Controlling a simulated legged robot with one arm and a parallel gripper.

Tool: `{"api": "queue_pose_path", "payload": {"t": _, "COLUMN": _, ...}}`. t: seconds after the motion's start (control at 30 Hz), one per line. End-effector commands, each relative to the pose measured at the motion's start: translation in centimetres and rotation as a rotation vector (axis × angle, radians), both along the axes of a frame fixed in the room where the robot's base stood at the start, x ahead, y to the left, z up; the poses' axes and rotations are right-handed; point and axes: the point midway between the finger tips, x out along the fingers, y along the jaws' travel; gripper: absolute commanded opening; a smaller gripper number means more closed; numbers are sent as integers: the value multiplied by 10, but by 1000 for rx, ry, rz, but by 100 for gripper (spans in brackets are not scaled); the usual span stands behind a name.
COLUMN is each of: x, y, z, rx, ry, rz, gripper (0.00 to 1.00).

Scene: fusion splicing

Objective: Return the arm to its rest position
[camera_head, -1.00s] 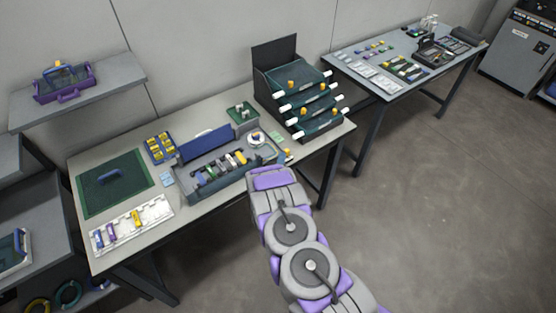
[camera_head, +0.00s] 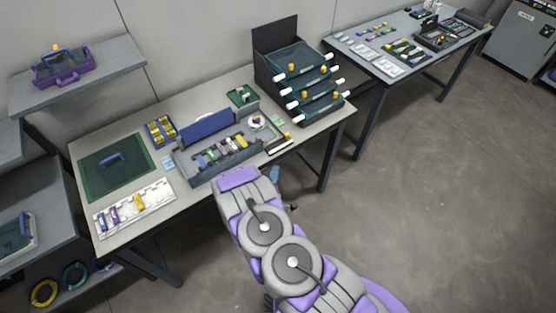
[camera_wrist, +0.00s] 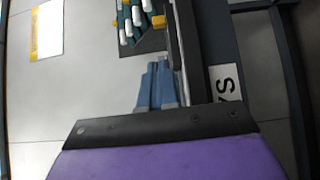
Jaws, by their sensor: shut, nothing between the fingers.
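My arm reaches up from the bottom of the head view, and its purple and grey links (camera_head: 264,226) overlap the front edge of the workbench (camera_head: 215,205). My gripper shows in the wrist view as two blue fingers (camera_wrist: 157,88) lying together, shut with nothing between them. In the head view only a small blue part shows beside the arm; the arm hides the rest of the gripper. My gripper appears to be clear of the bench objects.
A grey open case (camera_head: 222,160) with a blue lid and several coloured pieces lies on the bench. A dark tiered rack (camera_head: 275,85) stands behind it, a green mat (camera_head: 115,175) to its left. A second table (camera_head: 400,50) stands at the back right. The floor (camera_head: 420,200) to the right is clear.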

Motion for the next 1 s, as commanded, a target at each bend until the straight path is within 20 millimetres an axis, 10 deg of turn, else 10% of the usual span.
{"api": "queue_pose_path", "payload": {"t": 0.67, "x": -26, "y": 8, "z": 0, "rx": 19, "ry": 11, "rz": -4, "gripper": 0}}
{"api": "queue_pose_path", "payload": {"t": 1.0, "x": 1, "y": 34, "z": 9, "rx": 433, "ry": 243, "rz": -78, "gripper": 0}}
